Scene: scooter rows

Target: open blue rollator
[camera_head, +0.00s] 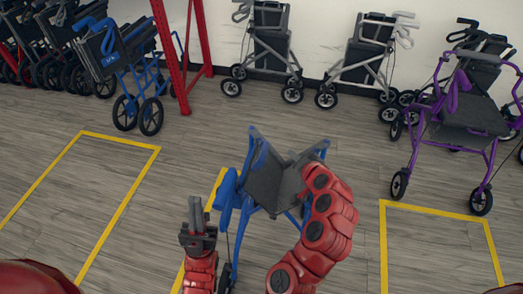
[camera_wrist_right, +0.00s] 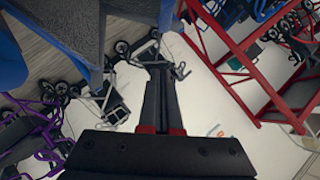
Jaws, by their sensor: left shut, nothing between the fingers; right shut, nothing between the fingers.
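The blue rollator (camera_head: 270,180) stands in front of me at the centre of the head view. Its dark grey seat panels (camera_head: 265,182) form a V shape, so it looks partly unfolded. My left gripper (camera_head: 196,212) is shut and empty, pointing up just left of the rollator's blue frame. My right arm reaches over the rollator's right side and hides part of it. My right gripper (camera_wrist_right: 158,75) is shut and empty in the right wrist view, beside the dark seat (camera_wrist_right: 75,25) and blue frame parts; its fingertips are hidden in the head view.
A purple rollator (camera_head: 470,115) stands open at right. Grey folded rollators (camera_head: 272,40) line the back wall. Another blue rollator (camera_head: 125,65) stands by a red rack (camera_head: 175,55) at left. Yellow floor lines (camera_head: 125,205) mark bays; the left bay is empty.

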